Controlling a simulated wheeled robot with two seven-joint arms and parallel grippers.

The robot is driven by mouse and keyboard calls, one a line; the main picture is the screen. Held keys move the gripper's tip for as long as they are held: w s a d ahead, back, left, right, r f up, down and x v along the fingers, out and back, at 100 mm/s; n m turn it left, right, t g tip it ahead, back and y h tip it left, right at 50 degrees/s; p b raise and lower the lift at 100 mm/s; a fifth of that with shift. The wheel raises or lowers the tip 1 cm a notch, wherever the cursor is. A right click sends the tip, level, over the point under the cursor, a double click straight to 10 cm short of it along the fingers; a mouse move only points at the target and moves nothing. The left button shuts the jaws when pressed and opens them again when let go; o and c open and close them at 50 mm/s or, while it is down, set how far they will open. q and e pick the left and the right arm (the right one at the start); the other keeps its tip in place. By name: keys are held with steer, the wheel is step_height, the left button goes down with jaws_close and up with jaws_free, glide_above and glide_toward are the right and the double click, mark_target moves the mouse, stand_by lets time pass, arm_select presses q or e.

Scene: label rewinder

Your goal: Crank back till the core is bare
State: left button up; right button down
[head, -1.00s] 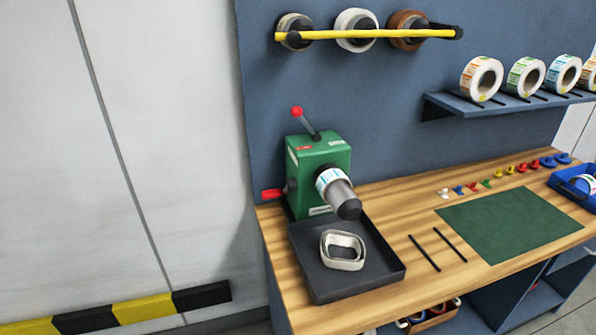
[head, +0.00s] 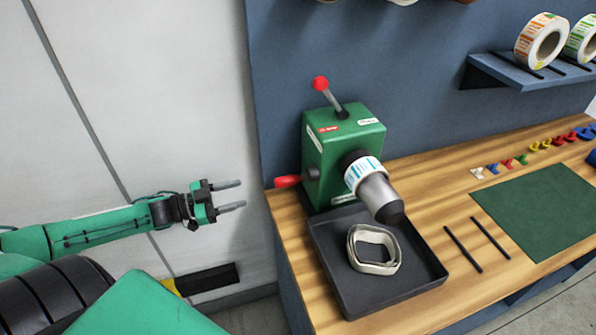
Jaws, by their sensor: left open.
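The green rewinder (head: 345,148) stands on the wooden bench. A lever with a red ball knob (head: 320,83) rises from its top. A crank with a red handle (head: 287,182) sticks out at its left side. A band of printed labels (head: 361,174) is around the base of the grey core (head: 378,192), which ends in a dark tip. My left gripper (head: 229,195) is open and empty, left of the crank handle and apart from it. My right gripper is not in view.
A dark tray (head: 413,288) in front of the rewinder holds a loose pale strip loop (head: 374,248). Two black rods (head: 463,249) and a green mat (head: 540,212) lie to the right. Label rolls stand on a wall shelf (head: 510,73). Free floor shows left of the bench.

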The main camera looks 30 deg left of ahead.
mark_target(285, 182)
arm_select(q)
steer(key=x, duration=0.4)
steer(key=r+x, duration=0.1)
steer(key=x, duration=0.3)
steer(key=p+x, duration=0.1)
steer(key=x, duration=0.3)
steer(key=shift+s+d+r, duration=0.15)
steer(key=shift+d+r, duration=0.1)
steer(key=shift+d, duration=0.1)
steer(key=shift+w+d, duration=0.45)
steer(key=shift+w, duration=0.1)
steer(key=shift+w+d+f, duration=0.1)
steer(key=shift+w+d, duration=0.15)
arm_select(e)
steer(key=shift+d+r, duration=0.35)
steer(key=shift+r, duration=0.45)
arm_select(q)
jaws_close()
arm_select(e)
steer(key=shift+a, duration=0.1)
